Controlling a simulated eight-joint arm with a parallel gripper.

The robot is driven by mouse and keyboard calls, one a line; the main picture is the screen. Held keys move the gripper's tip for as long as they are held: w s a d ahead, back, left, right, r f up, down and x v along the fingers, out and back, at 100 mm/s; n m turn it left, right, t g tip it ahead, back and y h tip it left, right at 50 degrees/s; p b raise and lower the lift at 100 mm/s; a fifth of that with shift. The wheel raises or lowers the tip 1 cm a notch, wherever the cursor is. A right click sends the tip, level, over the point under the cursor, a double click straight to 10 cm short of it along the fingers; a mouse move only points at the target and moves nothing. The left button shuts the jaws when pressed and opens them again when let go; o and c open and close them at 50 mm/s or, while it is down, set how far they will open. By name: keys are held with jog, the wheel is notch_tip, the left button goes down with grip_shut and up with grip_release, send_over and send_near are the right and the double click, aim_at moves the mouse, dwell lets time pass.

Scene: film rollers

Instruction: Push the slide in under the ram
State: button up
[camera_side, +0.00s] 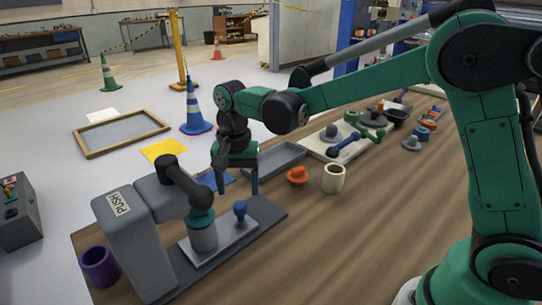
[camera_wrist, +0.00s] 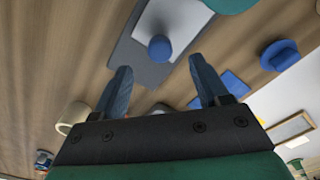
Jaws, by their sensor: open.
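The slide is a light grey plate (camera_side: 233,239) with an upright blue knob (camera_side: 240,210), lying on a dark grey base (camera_side: 268,214). The ram (camera_side: 203,234), a grey cylinder with a teal collar, hangs from the arm of a grey press (camera_side: 128,232) marked PUSH. It covers part of the slide; I cannot tell whether they touch. My gripper (camera_side: 238,190) is open and empty, pointing down above and behind the knob.
A purple cup (camera_side: 99,266) stands left of the press. An orange piece (camera_side: 297,176) and a cream cup (camera_side: 334,179) stand right of my gripper. A grey tray (camera_side: 278,160) lies behind. The wooden table (camera_side: 350,245) is clear at the front right.

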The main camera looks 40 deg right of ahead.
aim_at(240, 204)
jog(key=shift+r, duration=0.7)
jog(key=n, duration=0.6)
jog(key=shift+f+n, duration=0.1)
jog(key=shift+n, duration=0.2)
jog(key=n, duration=0.5)
jog(key=shift+n, duration=0.4)
jog(key=n, duration=0.5)
jog(key=shift+f, duration=0.1)
jog(key=shift+f+n, duration=0.25)
jog(key=shift+n, duration=0.05)
jog(key=shift+f, duration=2.55)
grip_shut()
